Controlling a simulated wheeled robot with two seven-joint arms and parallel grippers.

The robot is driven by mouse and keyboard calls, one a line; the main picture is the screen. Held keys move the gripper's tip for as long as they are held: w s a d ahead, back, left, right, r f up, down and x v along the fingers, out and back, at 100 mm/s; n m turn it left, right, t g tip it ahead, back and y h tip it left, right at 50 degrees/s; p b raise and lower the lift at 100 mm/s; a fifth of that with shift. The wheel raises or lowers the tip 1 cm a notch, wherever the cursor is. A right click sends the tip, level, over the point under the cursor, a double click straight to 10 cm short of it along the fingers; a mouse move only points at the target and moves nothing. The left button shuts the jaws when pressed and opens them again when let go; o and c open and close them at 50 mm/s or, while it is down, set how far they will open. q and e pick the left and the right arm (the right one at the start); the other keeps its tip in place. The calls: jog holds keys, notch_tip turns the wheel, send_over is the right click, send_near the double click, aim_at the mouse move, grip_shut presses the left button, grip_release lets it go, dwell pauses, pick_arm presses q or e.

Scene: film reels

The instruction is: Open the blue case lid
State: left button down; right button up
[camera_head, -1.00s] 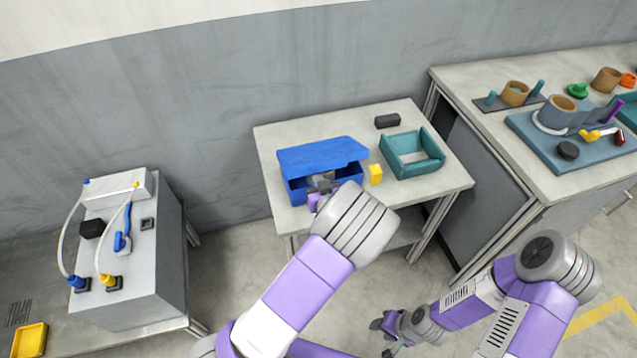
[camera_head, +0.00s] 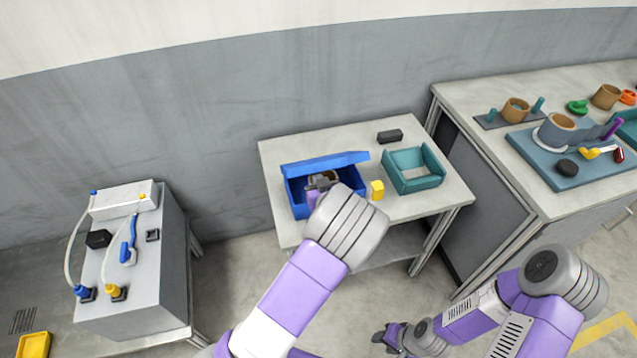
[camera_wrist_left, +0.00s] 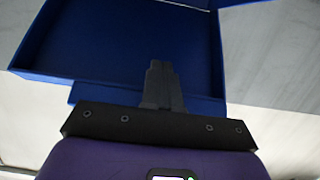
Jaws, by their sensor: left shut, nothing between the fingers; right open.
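The blue case (camera_head: 297,200) stands on the small table. My left gripper (camera_head: 320,184) is at the case's front opening, in front of the lid. In the left wrist view its fingers (camera_wrist_left: 161,85) are together and empty, with the blue lid's inner face (camera_wrist_left: 110,45) behind them. Whether they touch the lid I cannot tell. My right gripper (camera_head: 388,340) is low near the floor, open, away from the table.
A bench (camera_head: 462,95) with a blue-grey board and several parts is at the right. A grey machine (camera_head: 165,262) stands at the left.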

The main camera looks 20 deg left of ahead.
pick_arm(q)
jog(key=shift+w+a+r, duration=0.3)
jog(key=shift+w+r, duration=0.15)
jog(key=shift+w+a+r+p, duration=0.15)
jog(key=shift+w+a+r, duration=0.2)
jog(key=shift+w, duration=0.25)
jog(key=shift+w+a+r+p, duration=0.2)
jog(key=shift+w+a, duration=0.25)
jog(key=shift+w, duration=0.1)
jog(key=shift+w+a+r+p, duration=0.15)
jog(key=shift+w+a+r, duration=0.2)
jog(key=shift+w, duration=0.25)
jog(key=shift+w+a+r, duration=0.1)
jog(key=shift+w+a, duration=0.55)
jog(key=shift+w, duration=0.25)
jog(key=shift+w+a+r, duration=0.1)
jog(key=shift+w+a, duration=0.5)
jog(key=shift+w, duration=0.25)
